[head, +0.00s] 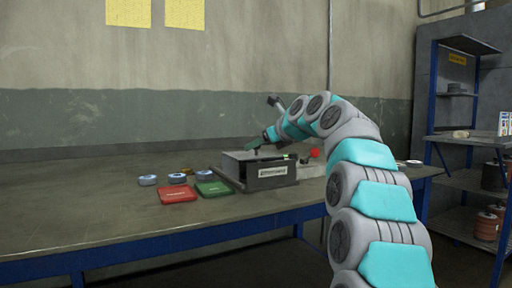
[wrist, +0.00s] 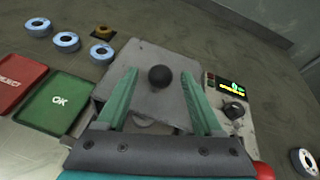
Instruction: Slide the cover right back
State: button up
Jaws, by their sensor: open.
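The grey sliding cover (wrist: 147,58) has a round black knob (wrist: 160,77) standing on it, seen in the wrist view. It lies on top of a dark grey box (head: 270,181) with a white label on its front, on the table in the head view. My gripper (wrist: 160,80) is open, with one green finger on each side of the knob. I see a gap between the knob and each finger. In the head view my gripper (head: 257,147) is low over the box top and hides the knob. The near part of the cover is partly hidden by the gripper body.
A green OK tray (wrist: 57,103) and a red REJECT tray (wrist: 18,78) lie left of the box. Several blue discs (wrist: 66,41) and a yellowish block (wrist: 103,32) lie behind them. A control panel (wrist: 232,86) with display and dial stands right. Shelves (head: 465,140) stand far right.

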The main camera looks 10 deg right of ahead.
jog(key=shift+x, duration=1.15)
grip_shut()
jog(key=shift+f, duration=0.1)
dwell(0.5)
